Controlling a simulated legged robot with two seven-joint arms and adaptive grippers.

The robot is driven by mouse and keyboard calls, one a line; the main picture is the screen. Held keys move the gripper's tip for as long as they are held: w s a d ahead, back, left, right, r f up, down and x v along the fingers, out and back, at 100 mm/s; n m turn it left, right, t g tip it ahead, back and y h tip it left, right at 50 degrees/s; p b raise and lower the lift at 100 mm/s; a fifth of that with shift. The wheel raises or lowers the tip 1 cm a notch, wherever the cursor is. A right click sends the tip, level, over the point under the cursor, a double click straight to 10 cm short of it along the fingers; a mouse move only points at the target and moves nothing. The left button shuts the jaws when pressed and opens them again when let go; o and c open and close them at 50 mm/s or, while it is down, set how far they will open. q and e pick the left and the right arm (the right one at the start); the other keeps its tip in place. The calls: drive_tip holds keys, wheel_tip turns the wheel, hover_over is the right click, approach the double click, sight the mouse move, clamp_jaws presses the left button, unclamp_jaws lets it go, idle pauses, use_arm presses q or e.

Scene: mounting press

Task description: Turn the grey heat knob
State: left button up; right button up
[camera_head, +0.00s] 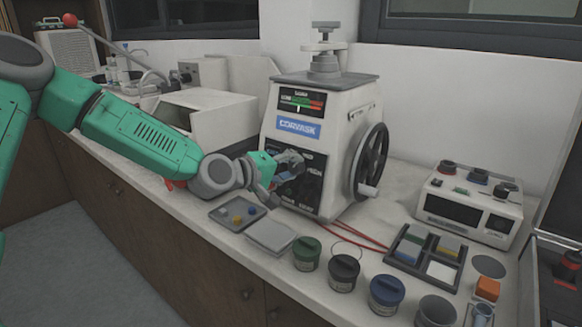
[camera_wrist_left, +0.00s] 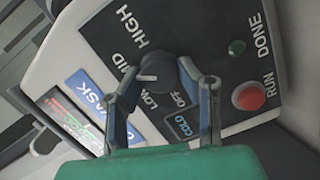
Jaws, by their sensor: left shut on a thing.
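The mounting press (camera_head: 318,140) stands on the bench in the head view, with its control panel facing me. The dark grey heat knob (camera_wrist_left: 160,72) shows in the left wrist view, with LOW, MID, HIGH and OFF printed around it. Its pale pointer line points toward the LOW and MID side. My left gripper (camera_wrist_left: 166,85) is shut on the knob, with one finger on each side of it. In the head view, my left gripper (camera_head: 290,162) is at the press's front panel and hides the knob. My right gripper is not in view.
A grey tray (camera_head: 222,222) and several lidded jars (camera_head: 344,272) stand on the bench in front.

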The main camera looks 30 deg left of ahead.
use_arm(q)
drive_tip(key=shift+s+f, duration=0.2)
drive_tip(key=shift+f, duration=0.2)
drive_tip(key=o, duration=1.1)
drive_tip(key=shift+o, duration=0.2)
drive_tip(key=shift+w+r, duration=0.1)
drive_tip(key=shift+w, duration=0.05)
drive_tip(key=shift+r, duration=0.15)
drive_tip(key=v, duration=1.1)
drive_tip(key=shift+s, duration=0.45)
drive_tip(key=shift+a, duration=0.15)
